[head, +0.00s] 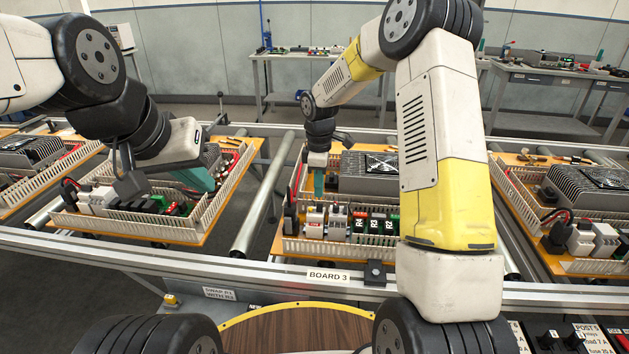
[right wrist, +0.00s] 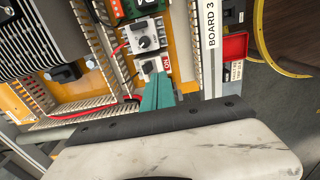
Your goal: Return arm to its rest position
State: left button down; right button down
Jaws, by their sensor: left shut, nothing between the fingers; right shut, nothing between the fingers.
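My right arm comes in from the right and bends over board 3 (head: 290,247). Its gripper (head: 319,184) points down above the left part of that board, its teal fingers closed together and empty. In the right wrist view the fingertips (right wrist: 158,88) are beside a white module with a black knob (right wrist: 150,66) and a red tag; I cannot tell whether they touch it. My left gripper (head: 198,180) hangs over the left board (head: 140,232), its teal fingers shut, with nothing seen between them. Part of the left gripper is hidden by its own wrist.
Board 3 carries a grey finned unit (head: 368,172), slotted white ducts and a row of labelled modules (head: 360,222). Another board (head: 575,262) lies to the right. A metal rail (head: 250,262) runs along the front, with a brown round table (head: 300,330) nearer. Workbenches stand behind.

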jog(key=s+d+r+m+t, duration=0.1)
jog(key=s+d+r+m, duration=0.15)
jog(key=s+r, duration=0.4)
jog(key=s+d+r+m+t, duration=0.2)
jog(key=s+r+m, duration=0.2)
jog(key=r, duration=0.6)
jog(key=s+d+r+m+t+y, duration=0.1)
jog(key=s+r+m, duration=0.2)
jog(key=s, duration=0.6)
jog(key=s+d+r+m+t+y, duration=0.1)
jog(key=s+r+m+t, duration=0.1)
jog(key=s+m, duration=0.3)
jog(key=shift+s+d+r+m, duration=0.3)
jog(key=shift+s+r, duration=0.25)
jog(key=shift+s, duration=1.45)
